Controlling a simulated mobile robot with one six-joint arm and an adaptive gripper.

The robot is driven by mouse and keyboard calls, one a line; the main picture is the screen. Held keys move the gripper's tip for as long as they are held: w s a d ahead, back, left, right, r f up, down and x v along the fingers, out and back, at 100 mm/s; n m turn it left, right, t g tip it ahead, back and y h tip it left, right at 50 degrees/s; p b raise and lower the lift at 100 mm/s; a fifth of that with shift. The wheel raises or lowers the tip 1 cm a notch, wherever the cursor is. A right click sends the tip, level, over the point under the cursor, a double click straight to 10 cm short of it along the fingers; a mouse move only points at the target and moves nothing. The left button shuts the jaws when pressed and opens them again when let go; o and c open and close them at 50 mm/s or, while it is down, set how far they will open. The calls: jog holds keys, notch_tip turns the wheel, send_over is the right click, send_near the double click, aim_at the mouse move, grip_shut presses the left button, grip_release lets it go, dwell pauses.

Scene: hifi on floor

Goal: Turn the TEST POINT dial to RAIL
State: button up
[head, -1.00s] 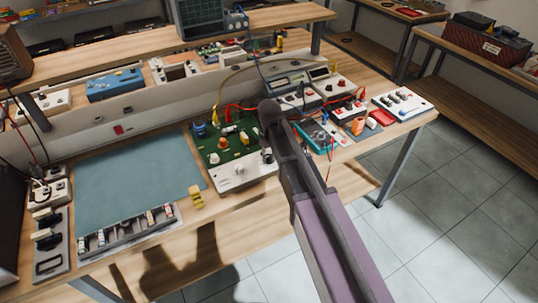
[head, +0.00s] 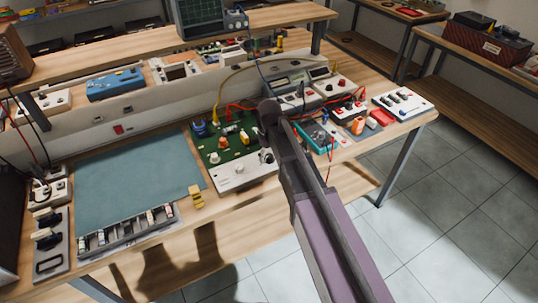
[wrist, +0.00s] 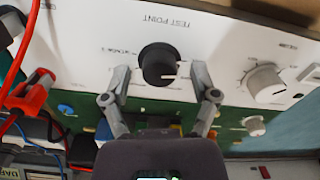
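The black TEST POINT dial (wrist: 158,64) sits on a white panel (wrist: 85,35) in the wrist view, its lettering upside down. A white pointer line on the dial points to the right in that picture. Small lettering lies left of the dial, too blurred to read for certain. My gripper (wrist: 158,78) is open, with one finger on each side of the dial; a gap shows on both sides. In the head view the white panel (head: 232,181) is on the bench, and my arm hides part of the board near the dial.
A larger white knob (wrist: 263,82) and a smaller one (wrist: 254,125) are right of the dial in the wrist view. A red clip (wrist: 30,92) with cables is at left. A blue-green mat (head: 135,185) lies left of the green board (head: 215,153).

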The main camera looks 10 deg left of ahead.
aim_at(270, 155)
jog(key=shift+m, duration=0.4)
dwell(0.3)
jog(key=shift+m, duration=1.4)
jog(key=m, duration=0.8)
jog(key=shift+d, duration=0.1)
jog(key=m, duration=0.4)
notch_tip(270, 155, up, 14)
jog(key=p, duration=1.4)
jog(key=s+d+f+n+b, duration=0.1)
jog(key=s+d, duration=0.3)
jog(key=d, duration=0.4)
jog(key=s+d+f+n+b, duration=0.1)
jog(key=s+d, duration=0.3)
jog(key=d, duration=0.5)
jog(key=s+d+f+n+b, duration=0.2)
jog(key=s+d+n, duration=0.1)
jog(key=d, duration=0.5)
jog(key=shift+s+d+n, duration=0.2)
jog(key=shift+s+n, duration=0.1)
jog(key=shift+s, duration=0.5)
